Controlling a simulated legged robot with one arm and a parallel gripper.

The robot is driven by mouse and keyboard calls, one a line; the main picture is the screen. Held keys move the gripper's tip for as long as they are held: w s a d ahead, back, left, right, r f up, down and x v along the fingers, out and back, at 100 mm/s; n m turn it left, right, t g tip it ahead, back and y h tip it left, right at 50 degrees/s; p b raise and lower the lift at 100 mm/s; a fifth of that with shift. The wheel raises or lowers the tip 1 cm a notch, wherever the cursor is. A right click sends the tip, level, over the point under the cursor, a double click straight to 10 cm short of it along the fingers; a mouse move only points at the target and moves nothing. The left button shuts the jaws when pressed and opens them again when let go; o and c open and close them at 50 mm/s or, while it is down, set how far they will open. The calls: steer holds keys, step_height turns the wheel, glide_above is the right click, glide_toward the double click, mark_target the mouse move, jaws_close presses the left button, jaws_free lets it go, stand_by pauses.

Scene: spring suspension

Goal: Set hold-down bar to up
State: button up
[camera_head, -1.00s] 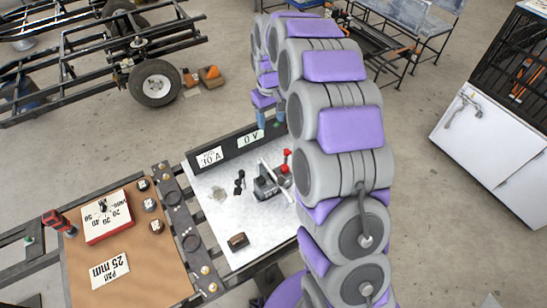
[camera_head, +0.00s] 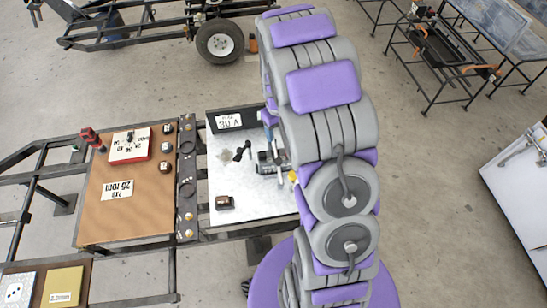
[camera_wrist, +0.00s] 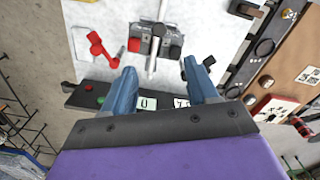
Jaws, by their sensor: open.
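A dark clamp-like fixture (camera_head: 265,168) stands on the white bench top, partly hidden behind my arm in the head view. In the wrist view it shows as a metal fixture (camera_wrist: 152,38) with a slim silver bar (camera_wrist: 153,50) across it; I take this for the hold-down bar, but its position is unclear. A red lever (camera_wrist: 97,46) lies to its left. My gripper (camera_wrist: 159,66) has two blue fingers spread apart with nothing between them. The fingers appear over the bench near the fixture; their height is unclear. In the head view my gripper (camera_head: 270,122) is partly hidden by my arm.
A black meter panel (camera_head: 255,121) runs along the bench's far edge. A brown board (camera_head: 118,222) with a red-edged box (camera_head: 130,146) adjoins on the left.

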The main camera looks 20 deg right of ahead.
step_height(320, 180, down, 3)
steer(key=a, duration=0.1)
steer(key=b, duration=0.2)
glide_above(278, 160)
steer(key=d, duration=0.1)
step_height(278, 160, down, 9)
steer(key=shift+d+r, duration=0.15)
steer(key=f, duration=0.1)
steer(key=a+f, duration=0.1)
steer(key=f, duration=0.1)
steer(key=a+f, duration=0.1)
steer(key=f, duration=0.1)
steer(key=shift+f, duration=0.1)
steer(key=shift+d+f, duration=0.25)
steer(key=shift+d, duration=0.55)
steer(key=shift+a, duration=0.6)
steer(key=c, duration=0.5)
steer(key=shift+d, duration=0.25)
steer(key=c, duration=0.5)
jaws_close()
